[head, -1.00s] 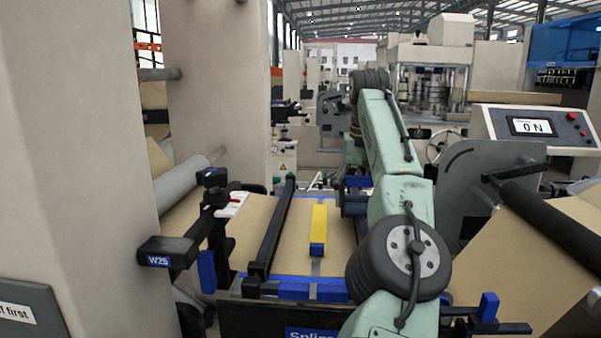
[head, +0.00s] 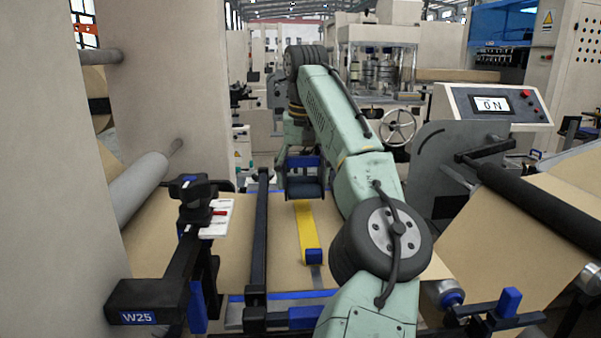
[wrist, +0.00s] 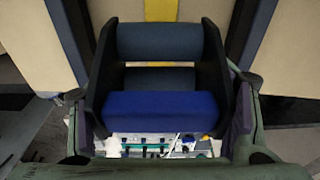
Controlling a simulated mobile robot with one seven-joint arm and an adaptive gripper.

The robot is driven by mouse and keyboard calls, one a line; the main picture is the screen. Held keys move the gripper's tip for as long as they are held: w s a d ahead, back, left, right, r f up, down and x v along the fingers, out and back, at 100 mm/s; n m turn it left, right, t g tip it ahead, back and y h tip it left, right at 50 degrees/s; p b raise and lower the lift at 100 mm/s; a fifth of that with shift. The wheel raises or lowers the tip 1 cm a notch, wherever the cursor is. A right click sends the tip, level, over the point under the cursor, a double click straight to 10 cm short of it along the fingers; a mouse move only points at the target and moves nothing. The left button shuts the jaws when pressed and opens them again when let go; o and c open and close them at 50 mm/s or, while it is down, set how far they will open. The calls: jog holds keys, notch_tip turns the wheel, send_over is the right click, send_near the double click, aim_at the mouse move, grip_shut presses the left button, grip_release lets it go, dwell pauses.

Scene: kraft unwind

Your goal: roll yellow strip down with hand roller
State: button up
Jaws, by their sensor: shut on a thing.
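The yellow strip (head: 307,229) lies lengthwise on the brown kraft sheet, with a blue block (head: 313,256) at its near end. The hand roller (head: 305,187), dark slate-blue rollers between black side plates with a blue bar, is over the strip's far end. I cannot tell whether it touches. In the wrist view, my gripper (wrist: 160,112) is shut on the hand roller (wrist: 158,41), with fingers at its two sides. The strip (wrist: 161,9) runs out of view beyond the roller, roughly centred on it.
A black bar (head: 259,235) crosses the sheet left of the strip. A black arm labelled W25 (head: 140,317) stands at the left front. A dark roller (head: 535,210) with a kraft web is at the right. A console (head: 490,104) reads 0 N.

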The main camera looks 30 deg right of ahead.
jog(key=s+a, duration=0.2)
jog(key=s, duration=0.2)
jog(key=s+a, duration=0.2)
jog(key=s, duration=0.2)
jog(key=s+a, duration=0.1)
jog(key=s, duration=0.3)
jog(key=shift+a+r, duration=0.4)
jog(key=shift+s+a+f+b, duration=0.4)
jog(key=shift+s+f, duration=0.2)
jog(key=shift+f+b, duration=0.3)
jog(key=shift+f, duration=0.8)
jog(key=shift+f, duration=0.3)
jog(key=shift+w+d, duration=0.1)
